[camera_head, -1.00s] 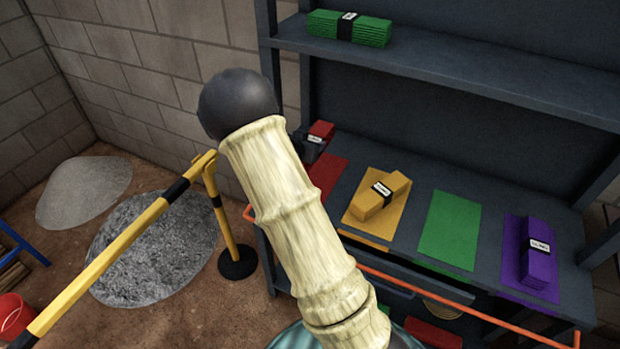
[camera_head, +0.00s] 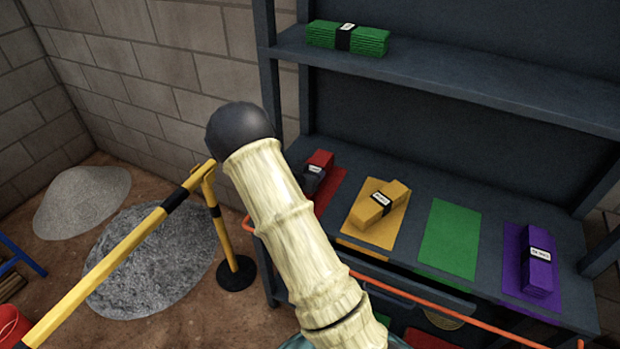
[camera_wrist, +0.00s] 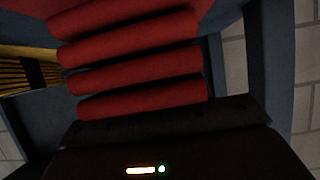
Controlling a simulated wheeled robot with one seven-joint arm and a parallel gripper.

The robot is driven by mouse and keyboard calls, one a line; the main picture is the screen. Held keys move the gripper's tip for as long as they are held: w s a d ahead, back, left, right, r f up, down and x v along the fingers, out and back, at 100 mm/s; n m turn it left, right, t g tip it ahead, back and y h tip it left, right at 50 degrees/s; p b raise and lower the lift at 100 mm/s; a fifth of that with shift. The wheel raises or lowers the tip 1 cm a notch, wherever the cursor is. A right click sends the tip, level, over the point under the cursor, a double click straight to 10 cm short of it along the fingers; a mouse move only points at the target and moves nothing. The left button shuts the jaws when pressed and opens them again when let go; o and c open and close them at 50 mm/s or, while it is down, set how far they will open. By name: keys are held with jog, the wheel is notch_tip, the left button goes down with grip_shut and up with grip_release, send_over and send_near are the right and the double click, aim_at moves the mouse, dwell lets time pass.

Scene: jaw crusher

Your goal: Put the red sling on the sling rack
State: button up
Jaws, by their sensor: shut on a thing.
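The red sling (camera_head: 320,160) is a folded bundle with a dark band, at the left end of the rack's lower shelf, over or on the red patch (camera_head: 328,190). My arm hides part of it, and I cannot tell whether it touches the shelf. In the wrist view the red sling's folds (camera_wrist: 135,75) fill the middle, close against my gripper (camera_wrist: 150,125). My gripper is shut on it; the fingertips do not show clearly. The sling rack (camera_head: 440,72) is dark blue-grey with an upper and a lower shelf.
A yellow sling (camera_head: 393,196), a bare green patch (camera_head: 450,238) and a purple sling (camera_head: 538,262) lie to the right on the lower shelf. A green sling (camera_head: 375,41) is on the upper shelf. An orange rail (camera_head: 440,304) crosses the front; a yellow-black barrier (camera_head: 120,245) stands left.

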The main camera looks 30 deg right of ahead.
jog(key=shift+f, duration=1.05)
jog(key=shift+f, duration=0.15)
jog(key=o, duration=1.3)
jog(key=shift+a, duration=0.1)
jog(key=v, duration=1.2)
